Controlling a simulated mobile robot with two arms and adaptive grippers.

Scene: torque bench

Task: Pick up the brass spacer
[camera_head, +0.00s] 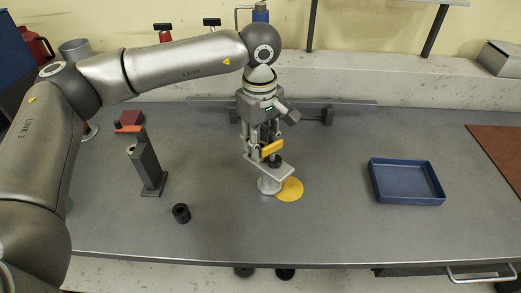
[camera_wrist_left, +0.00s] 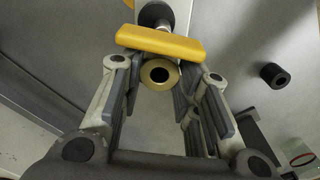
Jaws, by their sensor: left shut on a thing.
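The brass spacer (camera_wrist_left: 159,74) is a pale gold ring with a dark hole, seen end-on in the left wrist view. It sits between the fingertips of my left gripper (camera_wrist_left: 162,76), which is shut on it. In the head view my left gripper (camera_head: 262,150) points down over the middle of the bench, above a small grey stand (camera_head: 270,185). There I cannot make out the spacer among the fingers. A yellow bar (camera_head: 272,147) is close beside the fingertips; it also shows in the left wrist view (camera_wrist_left: 160,42). My right gripper is not in view.
A yellow disc (camera_head: 290,190) lies beside the stand. A blue tray (camera_head: 405,198) is to the right, and a black ring (camera_head: 181,213) lies front left. A dark upright post (camera_head: 148,168) stands at the left. The bench between stand and tray is clear.

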